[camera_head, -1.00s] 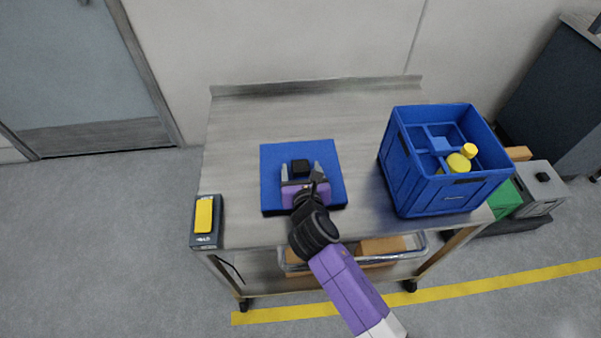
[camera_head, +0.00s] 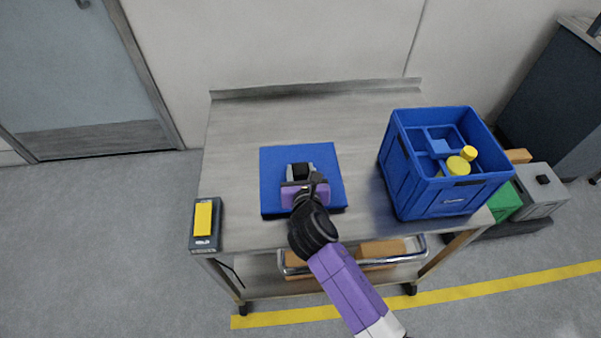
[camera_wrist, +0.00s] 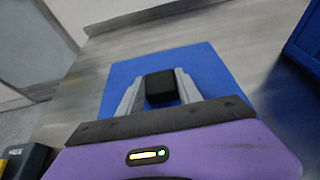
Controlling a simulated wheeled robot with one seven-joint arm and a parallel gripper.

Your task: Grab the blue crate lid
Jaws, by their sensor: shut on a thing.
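The blue crate lid (camera_head: 325,163) is a flat blue square lying on the metal cart top, left of the blue crate (camera_head: 440,192). A black block-shaped handle (camera_wrist: 161,88) stands up from the middle of the lid. My gripper (camera_head: 300,172) is over the lid, its two grey fingers on either side of the handle and shut on it. The wrist view shows the fingers against the handle's left and right sides. My gripper's body hides the near part of the lid in that view.
The blue crate has dividers and yellow-capped bottles (camera_head: 458,165) inside. A dark box with a yellow top (camera_head: 203,219) sits at the cart's front left corner. The cart top (camera_head: 300,112) is clear behind the lid. A wall rises behind the cart.

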